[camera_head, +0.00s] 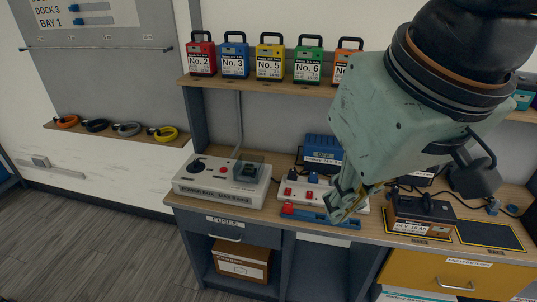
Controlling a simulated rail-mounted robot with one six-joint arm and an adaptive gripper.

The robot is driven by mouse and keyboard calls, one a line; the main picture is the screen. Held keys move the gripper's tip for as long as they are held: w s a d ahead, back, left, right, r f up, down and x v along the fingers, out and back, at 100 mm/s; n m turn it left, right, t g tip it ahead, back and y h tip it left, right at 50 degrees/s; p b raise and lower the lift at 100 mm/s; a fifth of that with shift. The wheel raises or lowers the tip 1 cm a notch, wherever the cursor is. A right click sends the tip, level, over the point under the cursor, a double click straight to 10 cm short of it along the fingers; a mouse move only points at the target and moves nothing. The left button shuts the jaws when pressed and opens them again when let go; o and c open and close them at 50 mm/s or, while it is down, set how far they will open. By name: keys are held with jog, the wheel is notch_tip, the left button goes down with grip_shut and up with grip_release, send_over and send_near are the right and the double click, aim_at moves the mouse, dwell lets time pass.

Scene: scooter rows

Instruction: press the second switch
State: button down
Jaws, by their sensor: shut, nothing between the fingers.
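A white power strip (300,203) lies on the workbench in the middle of the view. Small red switches (288,191) and plugs show on its left part. Its right part is hidden behind my gripper, so I cannot tell all the switches apart or how each is set. My gripper (338,214) is shut and empty. It points down at the right part of the strip in the picture. I cannot tell whether the fingertips touch it.
A blue and red tray (310,215) lies in front of the strip. Colored battery packs (270,62) line the shelf above.

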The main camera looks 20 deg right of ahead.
jog(key=shift+w, duration=1.3)
jog(key=n+g+p, duration=0.5)
jog(key=n+p, duration=0.1)
jog(key=n, duration=0.5)
send_over(309, 196)
jog(key=w, duration=0.1)
notch_tip(309, 196, down, 23)
jog(key=shift+w+d+f+n+y, duration=0.2)
jog(key=shift+d+f, duration=0.1)
jog(key=shift+f, duration=0.2)
jog(key=shift+w+d+f+n+y, duration=0.1)
jog(key=shift+d+f+y, duration=0.15)
jog(key=shift+f, duration=0.25)
jog(key=shift+f, duration=0.1)
jog(key=shift+s+a+f+b, duration=0.15)
jog(key=shift+s+f+b, duration=0.1)
jog(key=shift+f, duration=2.05)
jog(key=shift+s+a+f+b, duration=0.15)
jog(key=shift+s+f, duration=0.1)
jog(key=shift+f, duration=2)
jog(key=shift+s+a+f+b, duration=0.1)
jog(key=shift+s+f+b, duration=0.15)
jog(key=shift+f, duration=2.05)
